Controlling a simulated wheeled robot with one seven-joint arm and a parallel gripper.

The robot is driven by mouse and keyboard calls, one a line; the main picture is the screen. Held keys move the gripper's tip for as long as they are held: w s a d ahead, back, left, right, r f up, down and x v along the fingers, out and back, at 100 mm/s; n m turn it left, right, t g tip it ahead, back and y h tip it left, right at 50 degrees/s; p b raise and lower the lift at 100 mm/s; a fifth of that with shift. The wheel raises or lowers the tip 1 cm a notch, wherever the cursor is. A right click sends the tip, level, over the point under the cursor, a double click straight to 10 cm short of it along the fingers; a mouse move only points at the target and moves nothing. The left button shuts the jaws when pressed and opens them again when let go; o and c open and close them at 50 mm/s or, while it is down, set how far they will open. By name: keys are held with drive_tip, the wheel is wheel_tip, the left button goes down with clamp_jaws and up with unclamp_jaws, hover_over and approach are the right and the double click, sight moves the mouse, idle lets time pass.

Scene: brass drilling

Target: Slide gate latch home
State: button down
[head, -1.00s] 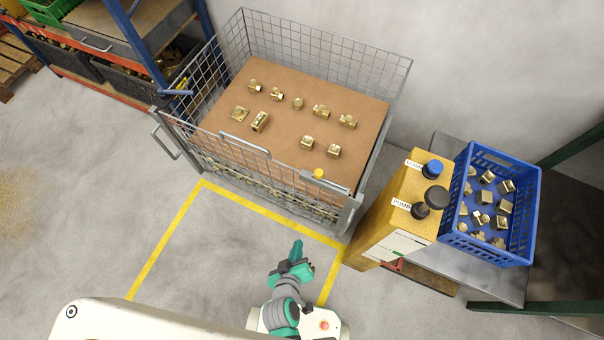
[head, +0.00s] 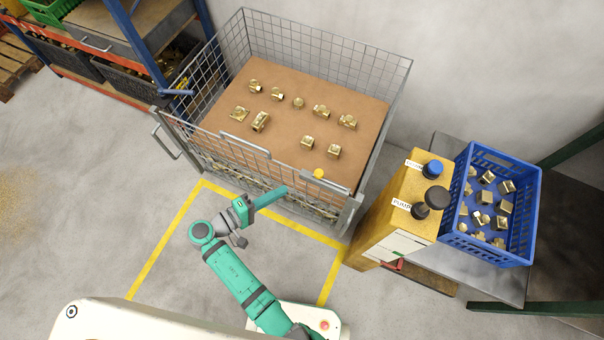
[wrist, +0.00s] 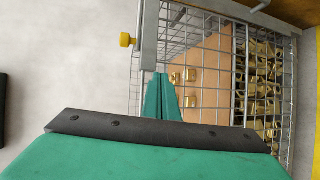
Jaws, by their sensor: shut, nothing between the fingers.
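The front wire-mesh gate (head: 228,162) belongs to a grey wire cage. A yellow latch knob (head: 319,173) sits on the gate's top edge, toward its right end. In the wrist view the yellow knob (wrist: 126,40) sticks out left of a grey bar. My gripper (head: 284,189) is shut and empty, its green fingers pointing right, in front of the gate and short of the knob. In the wrist view my gripper's fingertips (wrist: 164,78) are together, apart from and below the knob. How far the latch is slid cannot be told.
The cage holds a brown board (head: 275,135) with several brass fittings. A yellow pump cabinet (head: 405,190) and a blue crate (head: 528,215) of fittings stand to the right. A blue shelving rack (head: 140,50) is at upper left.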

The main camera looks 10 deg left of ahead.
drive_tip(key=s+a+r+m+h, duration=0.1)
drive_tip(key=a+r+m+h, duration=0.1)
drive_tip(key=a+r, duration=0.3)
drive_tip(key=shift+r+h, duration=0.4)
drive_tip(key=shift+r, duration=0.4)
drive_tip(key=shift+s+d+x, duration=0.3)
drive_tip(key=shift+s+x, duration=0.1)
drive_tip(key=shift+x, duration=1.75)
drive_tip(key=shift+s+d+x, duration=0.35)
drive_tip(key=shift+s+x, duration=0.05)
drive_tip(key=shift+x, duration=1.7)
drive_tip(key=shift+s+d+x, duration=0.3)
drive_tip(key=shift+s+x, duration=0.05)
drive_tip(key=shift+x, duration=1.8)
drive_tip(key=shift+f, duration=0.1)
